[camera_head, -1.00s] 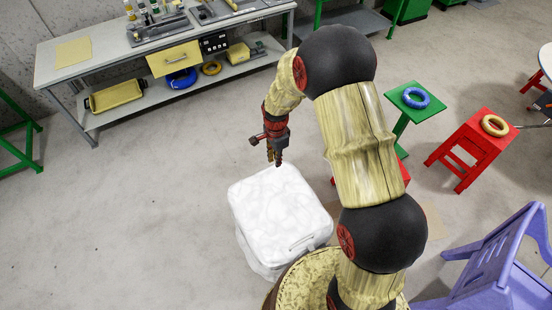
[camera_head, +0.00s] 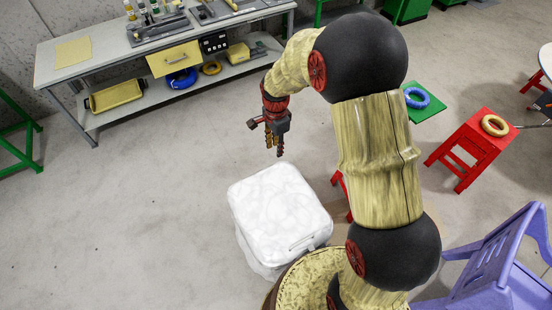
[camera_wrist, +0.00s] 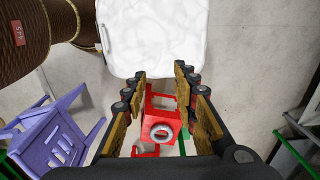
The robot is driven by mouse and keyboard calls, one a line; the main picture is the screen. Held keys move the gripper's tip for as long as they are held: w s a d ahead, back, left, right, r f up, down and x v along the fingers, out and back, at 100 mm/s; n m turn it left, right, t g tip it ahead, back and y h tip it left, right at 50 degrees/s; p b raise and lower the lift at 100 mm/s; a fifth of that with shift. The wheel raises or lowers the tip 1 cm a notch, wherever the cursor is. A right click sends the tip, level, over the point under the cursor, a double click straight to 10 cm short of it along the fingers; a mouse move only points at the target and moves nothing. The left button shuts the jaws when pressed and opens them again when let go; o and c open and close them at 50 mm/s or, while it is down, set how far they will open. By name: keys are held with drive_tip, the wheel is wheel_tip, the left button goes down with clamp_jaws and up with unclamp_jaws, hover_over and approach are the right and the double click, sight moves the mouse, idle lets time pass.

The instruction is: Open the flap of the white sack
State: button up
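The white sack (camera_head: 275,215) stands on the floor at the middle of the head view. Its top flap lies flat and closed, with a thin loop handle (camera_head: 301,242) on the edge nearest my body. In the wrist view the sack (camera_wrist: 155,35) fills the top middle, and the handle (camera_wrist: 104,38) shows at its left edge. My gripper (camera_head: 274,150) is above and behind the sack's far edge, apart from it. In the wrist view my gripper (camera_wrist: 160,74) has its two fingers spread, with nothing between them.
A red stool (camera_head: 475,147) with a yellow ring and a green stool with a blue ring (camera_head: 416,98) stand at right. A purple chair (camera_head: 500,265) is at lower right. A workbench (camera_head: 105,65) stands at the back left. The floor left of the sack is clear.

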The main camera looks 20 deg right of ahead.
drive_tip(key=shift+r, duration=1.95)
drive_tip(key=shift+c, duration=0.4)
